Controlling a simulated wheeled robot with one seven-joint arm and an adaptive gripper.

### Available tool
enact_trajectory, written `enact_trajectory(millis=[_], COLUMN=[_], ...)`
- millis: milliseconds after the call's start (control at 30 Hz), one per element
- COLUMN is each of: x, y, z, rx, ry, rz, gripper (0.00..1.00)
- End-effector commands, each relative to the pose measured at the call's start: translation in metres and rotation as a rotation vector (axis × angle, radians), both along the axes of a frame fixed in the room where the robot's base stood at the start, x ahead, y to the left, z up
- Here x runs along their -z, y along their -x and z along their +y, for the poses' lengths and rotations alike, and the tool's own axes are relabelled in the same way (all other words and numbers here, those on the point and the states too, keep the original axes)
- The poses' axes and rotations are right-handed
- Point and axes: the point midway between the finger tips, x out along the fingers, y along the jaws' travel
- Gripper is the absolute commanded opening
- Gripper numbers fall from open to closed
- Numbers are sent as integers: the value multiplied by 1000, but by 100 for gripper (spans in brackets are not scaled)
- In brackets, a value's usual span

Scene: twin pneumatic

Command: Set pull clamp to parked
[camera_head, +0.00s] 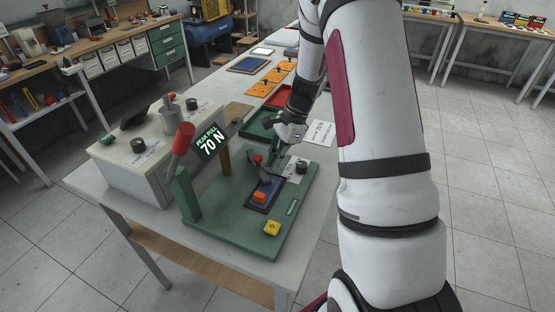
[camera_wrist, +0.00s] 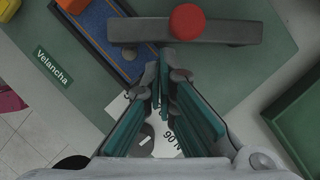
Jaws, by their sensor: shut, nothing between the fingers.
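A dark grey clamp bar with a red knob (camera_head: 257,160) stands over a blue inset plate (camera_head: 262,192) on the green board. In the wrist view the grey bar (camera_wrist: 225,33) lies crosswise just past my fingertips, with its round red knob (camera_wrist: 187,22) on top. My gripper (camera_head: 274,163) is beside the clamp, its fingers hidden in part. The wrist view shows my gripper (camera_wrist: 163,62) shut and empty, the tips close to the bar; I cannot tell whether they touch it. The clamp's pivot is hard to make out.
The green board (camera_head: 235,238) also holds an orange block (camera_head: 260,197), a yellow button block (camera_head: 272,228) and a black knob (camera_head: 301,167). Green and red trays (camera_head: 260,125) lie behind.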

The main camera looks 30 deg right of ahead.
Motion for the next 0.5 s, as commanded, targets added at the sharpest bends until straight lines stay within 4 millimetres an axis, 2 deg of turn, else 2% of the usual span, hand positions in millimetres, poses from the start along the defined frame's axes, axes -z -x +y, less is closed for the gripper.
enact_trajectory(millis=[500], x=[-1], y=[2], z=[6], rx=[70], ry=[0], rz=[0], gripper=[0])
